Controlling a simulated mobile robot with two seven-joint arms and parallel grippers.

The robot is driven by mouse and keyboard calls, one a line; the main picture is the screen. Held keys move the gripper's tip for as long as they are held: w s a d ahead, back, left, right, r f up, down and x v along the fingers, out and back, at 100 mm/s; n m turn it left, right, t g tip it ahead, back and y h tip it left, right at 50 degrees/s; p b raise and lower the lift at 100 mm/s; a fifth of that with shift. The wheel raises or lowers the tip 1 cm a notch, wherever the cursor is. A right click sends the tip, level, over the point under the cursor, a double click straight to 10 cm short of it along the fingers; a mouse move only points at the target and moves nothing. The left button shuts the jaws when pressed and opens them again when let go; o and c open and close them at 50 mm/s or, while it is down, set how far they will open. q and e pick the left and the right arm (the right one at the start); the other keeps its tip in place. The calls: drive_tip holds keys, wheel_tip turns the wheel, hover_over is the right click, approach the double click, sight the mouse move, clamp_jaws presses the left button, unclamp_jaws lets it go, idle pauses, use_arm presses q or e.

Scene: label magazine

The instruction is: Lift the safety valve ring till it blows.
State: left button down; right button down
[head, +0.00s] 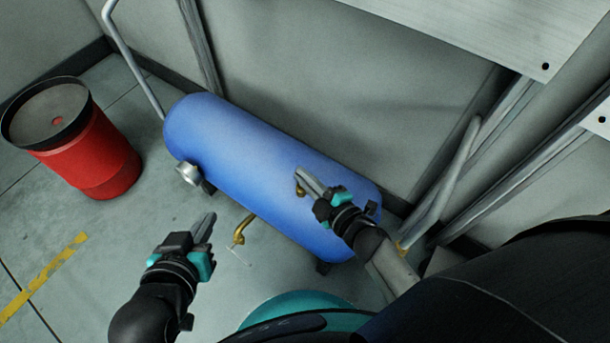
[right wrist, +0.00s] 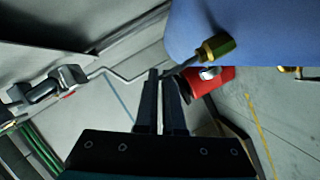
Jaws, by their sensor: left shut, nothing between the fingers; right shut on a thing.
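A blue tank (head: 250,165) lies along the wall in the head view. The brass safety valve (head: 300,188) stands on its upper side, partly hidden by my right gripper (head: 303,178). In the right wrist view the brass valve (right wrist: 215,47) has a thin grey stem reaching to the tips of my right gripper (right wrist: 163,75). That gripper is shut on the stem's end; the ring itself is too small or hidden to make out. My left gripper (head: 206,226) is shut and empty, held above the floor in front of the tank.
A brass drain pipe (head: 240,232) sticks out below the tank's front, near my left gripper. A silver round fitting (head: 187,173) is at the tank's left end. A red drum (head: 95,165) stands at the left. Grey pipes (head: 450,180) run along the right wall.

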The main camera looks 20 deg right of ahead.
idle(0.8)
use_arm(q)
drive_tip(key=shift+s+a+g+y+p, duration=0.45)
drive_tip(key=shift+s+a+g, duration=0.25)
drive_tip(key=shift+a, duration=0.25)
drive_tip(key=shift+s+a+g+y+p, duration=0.45)
drive_tip(key=shift+s+a+g, duration=0.1)
drive_tip(key=shift+a+g, duration=0.3)
use_arm(e)
drive_tip(key=shift+r, duration=0.7)
drive_tip(key=c, duration=1)
unclamp_jaws()
drive_tip(key=shift+s, duration=0.1)
